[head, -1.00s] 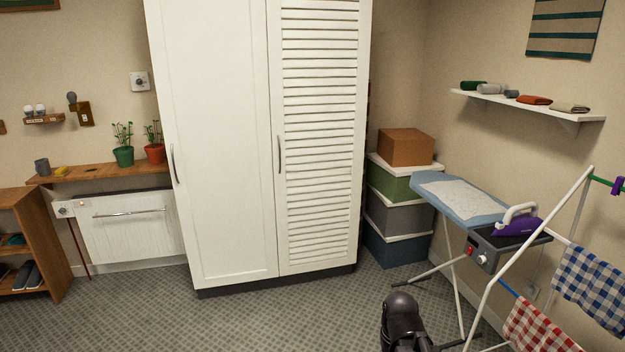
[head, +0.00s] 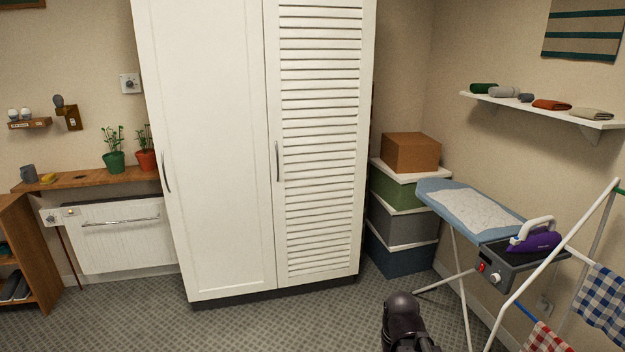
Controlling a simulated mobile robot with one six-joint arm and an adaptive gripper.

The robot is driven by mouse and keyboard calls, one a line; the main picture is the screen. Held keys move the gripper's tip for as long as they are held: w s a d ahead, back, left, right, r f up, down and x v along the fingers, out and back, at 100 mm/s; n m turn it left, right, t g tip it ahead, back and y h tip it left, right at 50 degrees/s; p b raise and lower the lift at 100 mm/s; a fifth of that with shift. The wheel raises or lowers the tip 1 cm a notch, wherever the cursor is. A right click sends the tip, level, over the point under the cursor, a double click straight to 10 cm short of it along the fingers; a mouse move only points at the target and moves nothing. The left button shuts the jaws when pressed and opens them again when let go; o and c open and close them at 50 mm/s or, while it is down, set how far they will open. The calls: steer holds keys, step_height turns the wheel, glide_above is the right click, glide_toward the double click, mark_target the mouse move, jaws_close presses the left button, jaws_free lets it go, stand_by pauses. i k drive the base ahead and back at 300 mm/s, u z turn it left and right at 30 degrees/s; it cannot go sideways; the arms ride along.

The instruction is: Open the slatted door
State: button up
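The slatted door (head: 320,150) is the right-hand door of a tall white wardrobe in the head view. It is shut, flush with the plain door (head: 215,150) on its left. Its curved metal handle (head: 278,161) runs upright along its left edge, beside the seam between the doors. Part of my dark arm shows at the bottom edge, right of the wardrobe's base and apart from the door. My gripper's fingers cannot be made out in the head view.
Stacked storage boxes (head: 408,218) stand right of the wardrobe. An ironing board (head: 455,205) with a purple iron (head: 535,241) and a drying rack (head: 553,262) stand at the right. A radiator (head: 125,235) is on the left. The patterned floor (head: 290,318) before the wardrobe is clear.

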mark_target(319, 55)
steer(key=u, duration=1.2)
steer(key=i, duration=2.45)
steer(key=z, duration=0.15)
